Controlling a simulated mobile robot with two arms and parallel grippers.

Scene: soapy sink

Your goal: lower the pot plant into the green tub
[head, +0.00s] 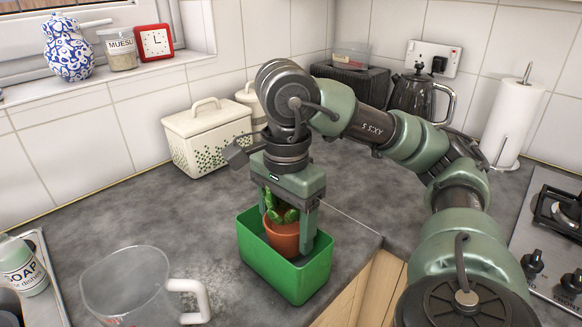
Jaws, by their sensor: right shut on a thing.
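The pot plant (283,236) is a small green cactus in a terracotta pot. It is upright inside the green tub (293,281), within its walls; the pot's lower part is hidden by the tub's front wall, so I cannot tell whether it touches the bottom. The tub stands on the grey worktop near its front corner. My right gripper (288,229) points down over the tub, its two fingers on either side of the plant, shut on it. My left gripper is not in view.
A clear measuring jug (125,288) stands left of the tub, and a soap bottle (22,266) is at the far left. A cream bread bin (208,137) stands behind. A kettle (415,98), paper roll (511,115) and hob (557,225) are to the right.

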